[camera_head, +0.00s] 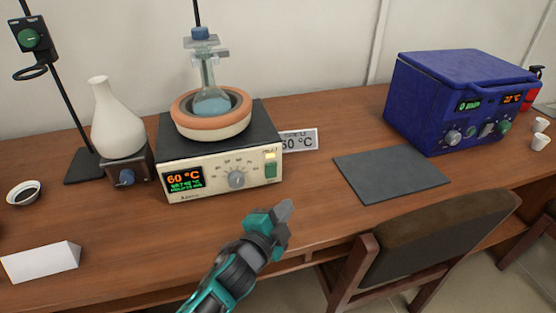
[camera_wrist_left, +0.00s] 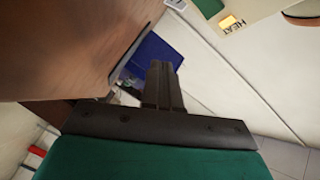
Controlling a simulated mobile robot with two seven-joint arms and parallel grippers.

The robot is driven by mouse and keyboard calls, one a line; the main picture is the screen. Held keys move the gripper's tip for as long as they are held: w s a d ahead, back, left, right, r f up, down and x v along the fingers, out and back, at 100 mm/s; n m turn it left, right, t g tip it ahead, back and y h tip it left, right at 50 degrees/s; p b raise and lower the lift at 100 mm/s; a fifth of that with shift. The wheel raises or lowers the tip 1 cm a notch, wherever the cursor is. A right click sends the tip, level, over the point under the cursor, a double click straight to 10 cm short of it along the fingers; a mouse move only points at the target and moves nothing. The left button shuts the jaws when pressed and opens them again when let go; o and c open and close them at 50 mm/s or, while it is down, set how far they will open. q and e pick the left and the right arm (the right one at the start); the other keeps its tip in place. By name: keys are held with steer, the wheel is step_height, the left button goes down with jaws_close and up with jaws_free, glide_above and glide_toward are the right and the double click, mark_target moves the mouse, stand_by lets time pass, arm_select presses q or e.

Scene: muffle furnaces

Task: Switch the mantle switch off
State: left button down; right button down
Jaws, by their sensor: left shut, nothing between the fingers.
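The heating mantle (camera_head: 205,190) has a cream front panel with a lit display reading 60 °C, a round grey knob (camera_head: 236,180) and, at its right end, a green mantle switch (camera_head: 270,171) below a lit amber lamp. In the left wrist view, the amber lamp marked HEAT (camera_wrist_left: 229,22) and part of the green switch (camera_wrist_left: 208,6) show at the top edge. My left gripper (camera_head: 284,211) is shut and empty, in front of and below the switch, apart from the panel. It also shows in the left wrist view (camera_wrist_left: 159,72). My right gripper is out of view.
A flask (camera_head: 212,104) sits in the mantle's orange ring. A white card (camera_head: 299,141) stands at its right. A grey mat (camera_head: 390,174) and a blue device (camera_head: 450,105) are further right. A chair (camera_head: 430,235) stands at the table's front edge.

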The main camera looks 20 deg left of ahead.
mark_target(271, 171)
arm_select(q)
steer(key=shift+w, duration=0.1)
stand_by(0.3)
steer(key=w+a, duration=0.1)
steer(key=w, duration=0.1)
steer(key=w+a, duration=0.2)
steer(key=w+a+r, duration=0.1)
steer(key=w, duration=0.2)
steer(key=shift+a+p, duration=0.3)
steer(key=shift+a, duration=0.15)
stand_by(1.1)
steer(key=shift+w+r, duration=0.1)
steer(key=shift+w, duration=0.05)
stand_by(0.6)
steer(key=shift+w+a, duration=0.25)
steer(key=shift+w+a, duration=0.15)
steer(key=shift+w, duration=0.1)
stand_by(0.8)
steer(key=shift+s, duration=0.1)
